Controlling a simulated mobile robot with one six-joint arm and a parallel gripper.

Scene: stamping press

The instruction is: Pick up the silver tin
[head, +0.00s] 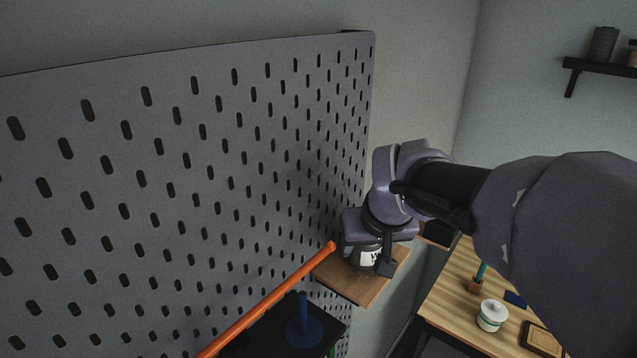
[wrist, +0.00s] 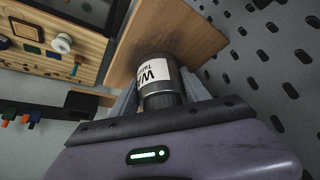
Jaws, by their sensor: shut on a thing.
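The silver tin (wrist: 157,88) is a dark metallic cylinder with a white label bearing black letters. In the head view the tin (head: 366,257) shows below my wrist, on or just above a small wooden shelf (head: 362,284) by the pegboard. My gripper (head: 368,250) is around the tin from above and shut on it. In the wrist view my gripper (wrist: 160,102) has a grey finger on each side of the tin. The wooden shelf (wrist: 187,33) lies behind the tin there. I cannot tell whether the tin touches the shelf.
A grey slotted pegboard (head: 190,190) stands close on the left. An orange bar (head: 270,298) ends near the shelf. A black shelf with a blue peg stand (head: 304,330) is below. A wooden table (head: 455,290) at the right holds a white lidded jar (head: 491,316).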

